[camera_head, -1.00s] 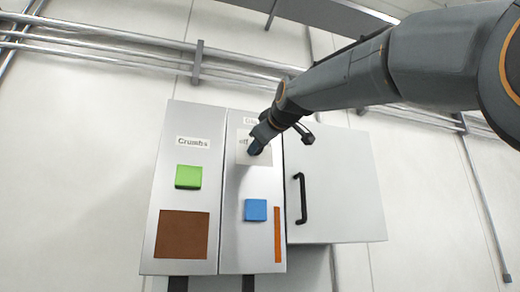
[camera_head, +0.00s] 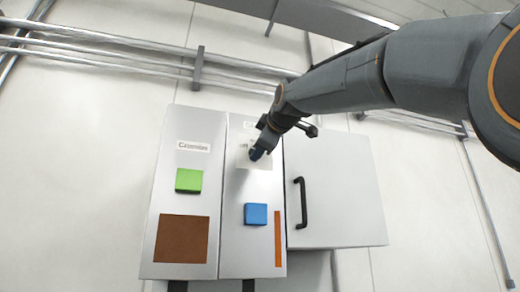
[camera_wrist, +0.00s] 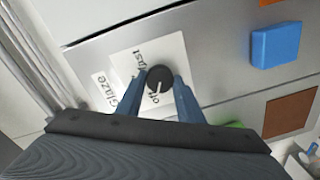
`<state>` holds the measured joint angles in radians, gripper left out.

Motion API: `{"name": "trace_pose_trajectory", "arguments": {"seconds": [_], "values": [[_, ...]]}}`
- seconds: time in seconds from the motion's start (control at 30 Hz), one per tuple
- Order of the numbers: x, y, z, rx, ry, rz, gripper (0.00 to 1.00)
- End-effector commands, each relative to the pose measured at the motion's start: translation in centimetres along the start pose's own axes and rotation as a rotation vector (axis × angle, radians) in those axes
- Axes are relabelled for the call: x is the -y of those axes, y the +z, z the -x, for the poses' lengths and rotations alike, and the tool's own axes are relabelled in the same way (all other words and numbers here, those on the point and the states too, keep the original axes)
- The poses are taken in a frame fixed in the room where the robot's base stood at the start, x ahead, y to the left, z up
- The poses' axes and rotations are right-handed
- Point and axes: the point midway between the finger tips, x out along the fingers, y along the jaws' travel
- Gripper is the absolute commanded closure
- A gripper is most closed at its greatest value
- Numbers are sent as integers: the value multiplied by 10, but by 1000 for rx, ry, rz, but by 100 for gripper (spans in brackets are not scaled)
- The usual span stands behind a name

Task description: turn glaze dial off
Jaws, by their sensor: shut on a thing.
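The glaze dial (camera_wrist: 159,80) is a round black knob with a white line, on a pale plate (camera_wrist: 127,68) marked "Glaze", "fast" and "off". In the wrist view its line slants toward the "off" wording. My gripper (camera_wrist: 158,88) has its blue fingers on either side of the dial and is shut on it. In the head view my gripper (camera_head: 257,153) is at the plate in the upper part of the middle panel (camera_head: 235,190) and hides the dial.
A blue block (camera_head: 256,214) and an orange strip (camera_head: 278,238) are lower on the same panel. The left panel has a green block (camera_head: 188,181) and a brown square (camera_head: 183,239). A grey cabinet door (camera_head: 345,190) with a black handle (camera_head: 301,203) is at the right.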

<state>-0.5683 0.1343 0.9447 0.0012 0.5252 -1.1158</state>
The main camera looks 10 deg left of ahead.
Motion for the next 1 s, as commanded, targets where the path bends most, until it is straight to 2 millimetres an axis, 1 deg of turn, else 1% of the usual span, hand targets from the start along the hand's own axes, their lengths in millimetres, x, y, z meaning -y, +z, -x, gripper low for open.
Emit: {"name": "trace_pose_trajectory", "arguments": {"seconds": [0.17, 0.2, 0.3, 0.57, 0.67, 0.77, 1.0], "values": [[0, 0, 0, -1, 1, 1, 89], [0, 0, 0, -1, 1, 1, 63], [0, 0, 0, 0, 1, 0, 48], [0, 0, 0, 0, 1, -1, 48], [0, 0, 4, 0, 1, -1, 48], [0, 0, 16, -1, 2, 0, 48], [2, 1, 54, -2, 1, -1, 48]]}}
